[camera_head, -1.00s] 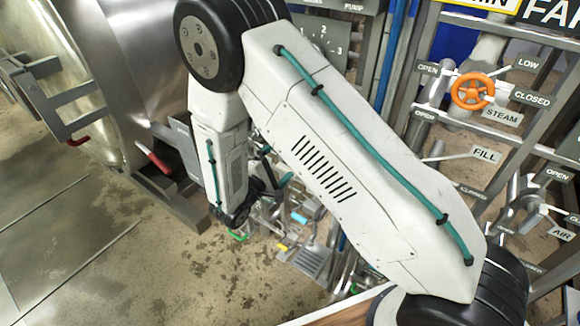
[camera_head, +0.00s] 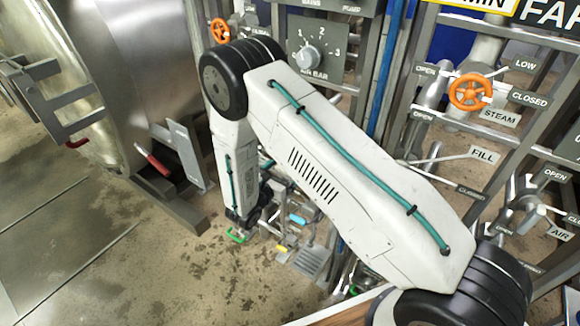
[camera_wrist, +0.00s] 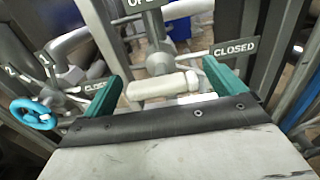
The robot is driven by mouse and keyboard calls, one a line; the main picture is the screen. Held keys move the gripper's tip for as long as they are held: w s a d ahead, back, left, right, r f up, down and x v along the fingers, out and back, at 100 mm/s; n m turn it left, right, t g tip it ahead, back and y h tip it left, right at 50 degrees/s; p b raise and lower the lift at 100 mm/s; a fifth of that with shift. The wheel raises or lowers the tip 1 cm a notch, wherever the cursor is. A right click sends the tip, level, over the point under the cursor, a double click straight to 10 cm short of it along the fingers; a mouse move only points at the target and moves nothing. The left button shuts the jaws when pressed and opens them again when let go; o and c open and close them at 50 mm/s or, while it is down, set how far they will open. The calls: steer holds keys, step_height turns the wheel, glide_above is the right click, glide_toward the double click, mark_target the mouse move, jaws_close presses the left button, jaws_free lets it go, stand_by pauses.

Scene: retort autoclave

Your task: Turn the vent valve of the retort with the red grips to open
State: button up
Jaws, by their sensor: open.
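The retort (camera_head: 130,60) is a large steel vessel at the left of the head view, with red grips (camera_head: 152,157) on its front hardware. In the wrist view, a valve with a pale cream lever handle (camera_wrist: 160,86) lies crosswise in front of my gripper (camera_wrist: 164,84). A CLOSED sign (camera_wrist: 234,48) is to its right and a partly cut-off OPEN sign (camera_wrist: 143,3) above it. My gripper is open, its two teal fingers on either side of the handle in the picture. Whether they touch it I cannot tell. My arm hides most of the gripper in the head view.
A blue handwheel (camera_wrist: 33,114) and a dial are at the left of the wrist view. In the head view, an orange handwheel (camera_head: 470,92), a FILL lever (camera_head: 440,158) and a grey pressure knob (camera_head: 307,57) sit on pipe racks. The floor at left is open.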

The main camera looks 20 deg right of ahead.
steer(key=shift+x, duration=1.05)
steer(key=c, duration=1)
steer(key=shift+w+a+n, duration=0.1)
steer(key=shift+n, duration=1.35)
steer(key=shift+w+a+n, duration=0.1)
steer(key=shift+n, duration=1.35)
